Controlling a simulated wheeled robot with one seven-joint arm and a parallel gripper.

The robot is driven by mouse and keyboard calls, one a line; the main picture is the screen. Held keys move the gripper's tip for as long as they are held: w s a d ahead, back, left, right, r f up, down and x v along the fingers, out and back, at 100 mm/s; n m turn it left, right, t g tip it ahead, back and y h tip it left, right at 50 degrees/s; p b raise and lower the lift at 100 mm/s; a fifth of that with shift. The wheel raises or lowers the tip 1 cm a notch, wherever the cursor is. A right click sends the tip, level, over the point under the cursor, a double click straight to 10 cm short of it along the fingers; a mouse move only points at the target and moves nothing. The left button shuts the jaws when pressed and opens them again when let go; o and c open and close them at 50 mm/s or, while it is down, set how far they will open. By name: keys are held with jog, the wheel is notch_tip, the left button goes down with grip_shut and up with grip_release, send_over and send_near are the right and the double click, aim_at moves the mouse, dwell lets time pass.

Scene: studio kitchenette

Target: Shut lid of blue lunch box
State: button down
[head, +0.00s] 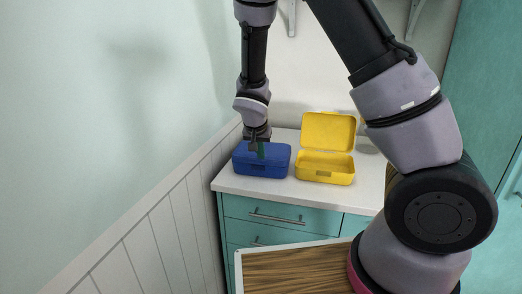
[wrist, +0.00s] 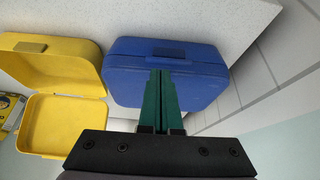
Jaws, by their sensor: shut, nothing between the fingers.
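The blue lunch box (head: 276,163) stands on the white counter near its left end, and its lid appears down flat on the base. It also shows in the wrist view (wrist: 205,88), with its latch on the edge farther from my gripper. My gripper (head: 261,154) is above the lid, its green fingers together and empty. In the wrist view the fingertips (wrist: 160,74) overlap the top of the blue box. I cannot tell whether they touch the lid or whether a thin gap is left at the seam.
A yellow lunch box (head: 325,168) with its lid raised stands close on the right of the blue one. The panelled wall (head: 180,218) is close on the left. Teal drawers (head: 270,213) are below the counter (head: 228,180). A wood-topped surface (head: 290,270) is in front.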

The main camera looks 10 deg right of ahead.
aim_at(262, 170)
jog(key=shift+f, duration=0.15)
jog(key=shift+s+a+f, duration=0.15)
jog(key=shift+s+f, duration=0.05)
jog(key=shift+f, duration=0.05)
jog(key=shift+s+f+t+h, duration=0.2)
jog(key=shift+f+t+h, duration=0.3)
jog(key=shift+f+t, duration=0.6)
jog(key=shift+t, duration=0.3)
jog(key=shift+s+f, duration=0.3)
jog(key=shift+f, duration=0.35)
jog(key=shift+w+f, duration=0.2)
jog(key=shift+f, duration=0.1)
